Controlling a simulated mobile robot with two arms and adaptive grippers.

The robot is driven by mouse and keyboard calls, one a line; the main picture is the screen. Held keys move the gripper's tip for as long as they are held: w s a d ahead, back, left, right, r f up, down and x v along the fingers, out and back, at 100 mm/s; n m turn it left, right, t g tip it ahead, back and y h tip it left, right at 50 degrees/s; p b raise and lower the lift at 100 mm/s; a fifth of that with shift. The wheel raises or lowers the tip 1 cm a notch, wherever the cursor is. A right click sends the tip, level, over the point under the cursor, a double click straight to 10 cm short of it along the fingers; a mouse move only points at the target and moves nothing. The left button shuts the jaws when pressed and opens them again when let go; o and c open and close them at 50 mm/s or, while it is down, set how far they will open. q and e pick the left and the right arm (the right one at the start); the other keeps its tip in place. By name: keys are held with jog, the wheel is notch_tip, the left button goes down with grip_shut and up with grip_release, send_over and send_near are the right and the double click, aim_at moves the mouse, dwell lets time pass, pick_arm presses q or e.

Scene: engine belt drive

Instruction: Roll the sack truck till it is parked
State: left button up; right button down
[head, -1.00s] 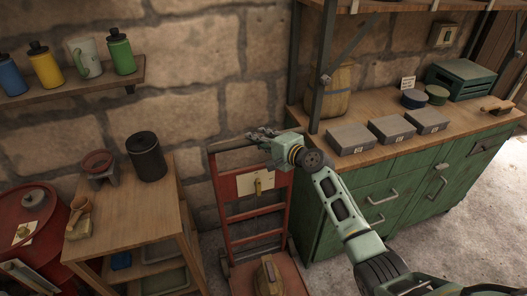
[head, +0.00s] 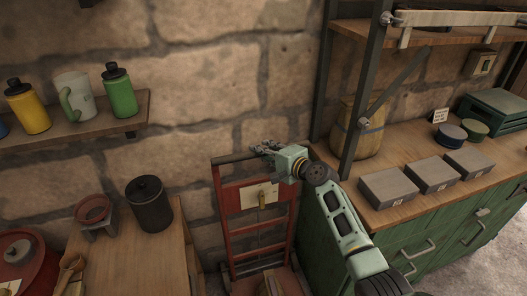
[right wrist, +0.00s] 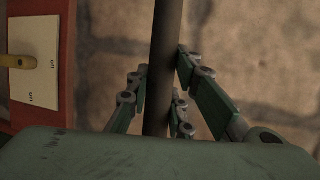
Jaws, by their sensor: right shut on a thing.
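The red sack truck (head: 230,225) stands upright near the stone wall, between a small wooden table and the green cabinet. It has a dark top handle bar and a pale plate with a small lever on its frame. My right gripper (head: 263,148) is shut on the handle bar. In the right wrist view the dark bar (right wrist: 163,60) runs between the fingers of the gripper (right wrist: 160,100), and the plate (right wrist: 36,60) reads "off" and "on". An object rests low on the truck, mostly cut off by the frame. My left gripper is not in view.
The wooden table (head: 130,265) with a black canister (head: 150,204) stands close on the left. The green cabinet (head: 335,240) stands close on the right, with grey boxes on its top. The stone wall is just behind the truck. Bottles stand on a wall shelf (head: 75,130).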

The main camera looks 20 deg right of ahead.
jog(key=shift+w+d+r, duration=0.1)
jog(key=shift+w+r, duration=0.05)
jog(key=shift+r, duration=0.15)
jog(key=c, duration=1.8)
grip_release()
jog(key=shift+w, duration=0.1)
jog(key=shift+c, duration=0.2)
jog(key=o, duration=0.3)
jog(key=shift+w+f, duration=0.2)
jog(key=shift+f, duration=0.1)
jog(key=shift+s, duration=0.1)
jog(key=v, duration=1.2)
